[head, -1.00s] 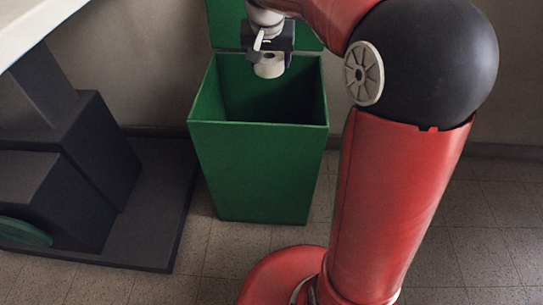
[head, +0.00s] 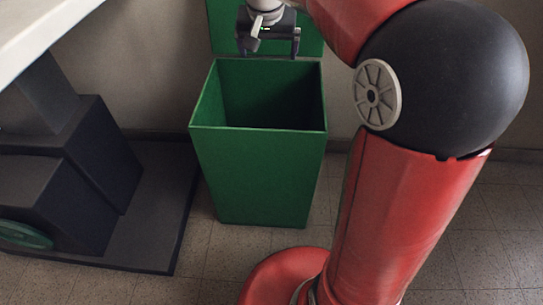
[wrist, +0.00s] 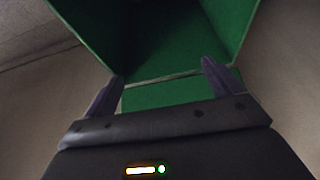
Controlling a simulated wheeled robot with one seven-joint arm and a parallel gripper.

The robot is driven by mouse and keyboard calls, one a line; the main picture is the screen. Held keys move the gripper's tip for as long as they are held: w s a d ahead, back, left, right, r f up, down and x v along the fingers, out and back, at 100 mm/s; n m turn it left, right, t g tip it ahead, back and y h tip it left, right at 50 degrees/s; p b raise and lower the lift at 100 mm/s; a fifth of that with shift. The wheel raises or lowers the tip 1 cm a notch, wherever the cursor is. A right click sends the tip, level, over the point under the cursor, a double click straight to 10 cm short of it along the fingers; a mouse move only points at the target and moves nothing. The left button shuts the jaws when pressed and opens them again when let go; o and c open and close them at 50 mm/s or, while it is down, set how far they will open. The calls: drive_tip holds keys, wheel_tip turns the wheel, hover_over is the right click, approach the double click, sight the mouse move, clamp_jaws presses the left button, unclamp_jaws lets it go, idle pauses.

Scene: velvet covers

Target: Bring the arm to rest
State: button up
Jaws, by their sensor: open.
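My gripper (head: 268,50) is open and empty, above the back rim of a green bin (head: 260,178). Its two fingers are spread apart. In the wrist view, my gripper (wrist: 163,70) points at the open green bin (wrist: 165,35), with nothing between the fingers. My red arm with its black joint runs up the right of the head view. The bin's floor is in dark shadow in the head view, and no object shows in it.
A green upright panel (head: 222,28), like a raised lid, stands behind the bin. A pale tabletop (head: 45,25) is at the upper left, over a dark base (head: 150,235) on the floor. Tiled floor (head: 235,250) is clear in front of the bin.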

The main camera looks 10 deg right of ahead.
drive_tip(key=shift+v, duration=1)
drive_tip(key=shift+s+r, duration=0.1)
